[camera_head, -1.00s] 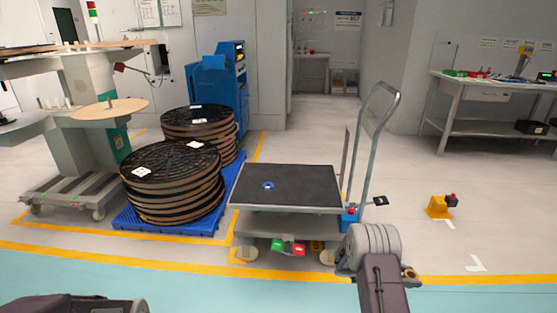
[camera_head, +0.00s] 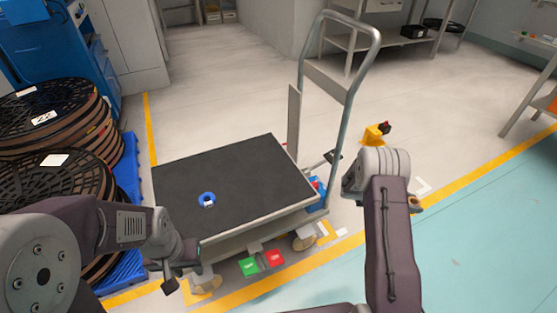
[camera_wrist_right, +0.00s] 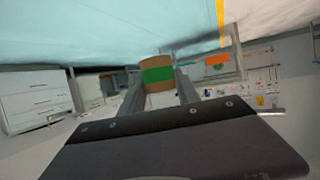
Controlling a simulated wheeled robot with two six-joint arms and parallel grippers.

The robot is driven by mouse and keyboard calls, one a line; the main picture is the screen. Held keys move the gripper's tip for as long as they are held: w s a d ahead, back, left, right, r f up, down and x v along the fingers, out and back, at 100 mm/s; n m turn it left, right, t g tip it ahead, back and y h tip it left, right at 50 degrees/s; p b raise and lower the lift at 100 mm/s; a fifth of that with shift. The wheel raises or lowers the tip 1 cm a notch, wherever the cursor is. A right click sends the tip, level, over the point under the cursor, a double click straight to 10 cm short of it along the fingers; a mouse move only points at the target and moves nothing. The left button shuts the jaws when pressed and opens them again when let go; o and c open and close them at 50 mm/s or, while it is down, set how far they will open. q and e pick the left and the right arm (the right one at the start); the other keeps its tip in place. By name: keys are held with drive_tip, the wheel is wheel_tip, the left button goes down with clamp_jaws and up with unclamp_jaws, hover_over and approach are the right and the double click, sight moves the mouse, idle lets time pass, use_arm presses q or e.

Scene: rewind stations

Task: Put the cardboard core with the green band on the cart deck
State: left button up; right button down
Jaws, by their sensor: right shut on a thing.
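The cardboard core with the green band (camera_wrist_right: 157,74) is held between the two fingers of my right gripper (camera_wrist_right: 160,86) in the right wrist view. In the head view only a small tan bit of the core (camera_head: 414,203) shows beside my right wrist, right of the cart. The cart deck (camera_head: 240,180) is a dark flat top with a blue ring-shaped object (camera_head: 207,199) on it. My left gripper (camera_head: 176,282) hangs in front of the deck's near left corner, and its jaw opening is not clear.
The cart's tall push handle (camera_head: 345,90) stands at the deck's right side. Stacks of dark reels (camera_head: 50,120) on a blue pallet (camera_head: 131,170) stand at the left. A yellow block with a red button (camera_head: 375,135) is on the floor behind my right wrist. Most of the deck is clear.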

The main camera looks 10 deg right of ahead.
drive_tip(key=w+a+r+n+t+y+b, duration=0.35)
drive_tip(key=w+a+n+t, duration=0.55)
drive_tip(key=w+a, duration=0.8)
drive_tip(key=w+a+r+n+t+y+b, duration=0.1)
drive_tip(key=a+n+t, duration=0.1)
drive_tip(key=a, duration=0.4)
drive_tip(key=w+a+r+n+t+y, duration=0.1)
drive_tip(key=a+t+y, duration=0.1)
drive_tip(key=a, duration=0.4)
drive_tip(key=n+t+y+b, duration=0.1)
drive_tip(key=n+y+b, duration=0.2)
drive_tip(key=n+b, duration=0.1)
hover_over(253, 187)
wheel_tip(253, 187, down, 6)
drive_tip(key=shift+r, duration=0.1)
drive_tip(key=shift+y, duration=0.25)
wheel_tip(253, 187, down, 4)
drive_tip(key=shift+f+b, duration=0.15)
drive_tip(key=shift+b, duration=0.8)
